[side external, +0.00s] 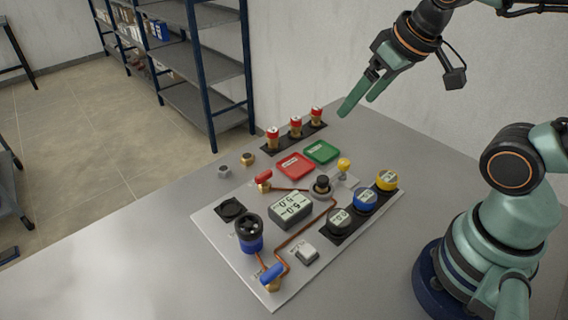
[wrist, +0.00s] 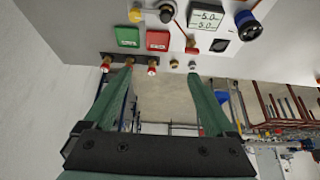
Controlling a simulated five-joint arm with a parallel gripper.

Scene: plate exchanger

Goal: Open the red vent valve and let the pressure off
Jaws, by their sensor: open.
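The red vent valve (side external: 263,181) has a red lever handle on a brass body, on the left part of the grey panel (side external: 213,232). In the wrist view the red valve (wrist: 192,47) is near the top, right of the red tile, beyond the fingertips. The handle's exact angle is hard to tell. My gripper (side external: 358,105) is open and empty, in the air above the back right of the table, well apart from the valve. The wrist view shows its two fingers (wrist: 160,74) spread wide. A grey display (side external: 291,209) on the panel shows figures.
Three red-topped brass fittings (side external: 295,126) stand in a dark rack at the back. Red (side external: 295,165) and green (side external: 321,152) trays, two loose nuts (side external: 236,165), a blue handwheel (side external: 249,233), a blue-handled valve (side external: 272,273) and several knobs crowd around. The front left tabletop (side external: 130,265) is clear.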

